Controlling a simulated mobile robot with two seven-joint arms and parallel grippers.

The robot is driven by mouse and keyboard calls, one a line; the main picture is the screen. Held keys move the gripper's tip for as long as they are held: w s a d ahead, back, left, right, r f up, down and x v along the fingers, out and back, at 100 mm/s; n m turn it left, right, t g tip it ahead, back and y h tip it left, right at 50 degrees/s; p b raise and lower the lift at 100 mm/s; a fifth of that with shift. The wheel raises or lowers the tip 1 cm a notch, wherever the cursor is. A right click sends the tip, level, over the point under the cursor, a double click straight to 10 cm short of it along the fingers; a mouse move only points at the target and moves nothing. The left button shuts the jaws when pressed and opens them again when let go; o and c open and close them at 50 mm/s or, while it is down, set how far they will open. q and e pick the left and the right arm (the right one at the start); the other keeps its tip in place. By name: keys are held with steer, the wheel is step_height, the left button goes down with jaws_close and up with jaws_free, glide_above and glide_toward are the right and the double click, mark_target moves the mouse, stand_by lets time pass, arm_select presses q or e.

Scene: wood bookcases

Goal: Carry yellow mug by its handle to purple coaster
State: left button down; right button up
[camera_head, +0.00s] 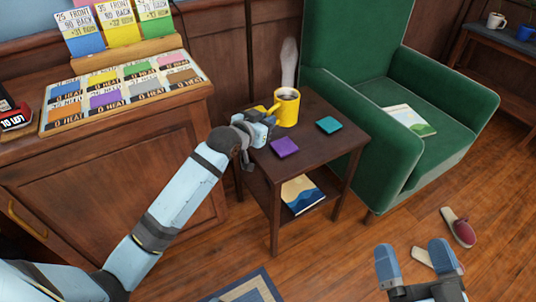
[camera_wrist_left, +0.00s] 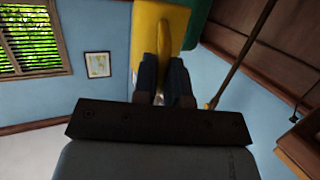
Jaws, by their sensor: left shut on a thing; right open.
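The yellow mug (camera_head: 287,108) stands upright over the back of the small dark side table (camera_head: 318,131), with a dark drink in it and steam above. I cannot tell whether it touches the tabletop. My left gripper (camera_head: 268,114) is shut on the mug's handle, on the mug's left side. In the left wrist view the fingers (camera_wrist_left: 163,82) close on the yellow handle (camera_wrist_left: 163,42). The purple coaster (camera_head: 285,147) lies flat on the table, in front of the mug. My right gripper (camera_head: 416,262) is open and empty, low over the floor.
A teal coaster (camera_head: 329,125) lies to the right on the same table. A green armchair (camera_head: 345,60) stands close behind and right. A wood cabinet (camera_head: 110,165) with a card board (camera_head: 122,91) is at left. Slippers (camera_head: 458,228) lie on the floor at right.

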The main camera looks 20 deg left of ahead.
arm_select(q)
step_height(320, 180, down, 10)
steer(key=b, duration=0.3)
steer(key=shift+f+b, duration=0.2)
steer(key=shift+b, duration=0.1)
arm_select(e)
step_height(320, 180, down, 6)
steer(key=g, duration=0.2)
steer(key=shift+w+a+f+n+g, duration=0.2)
steer(key=shift+f+n+g, duration=0.05)
steer(key=shift+n+g, duration=0.05)
arm_select(q)
steer(key=c, duration=1.6)
jaws_free()
steer(key=shift+f, duration=0.15)
steer(key=o, duration=0.4)
steer(key=shift+o, duration=0.2)
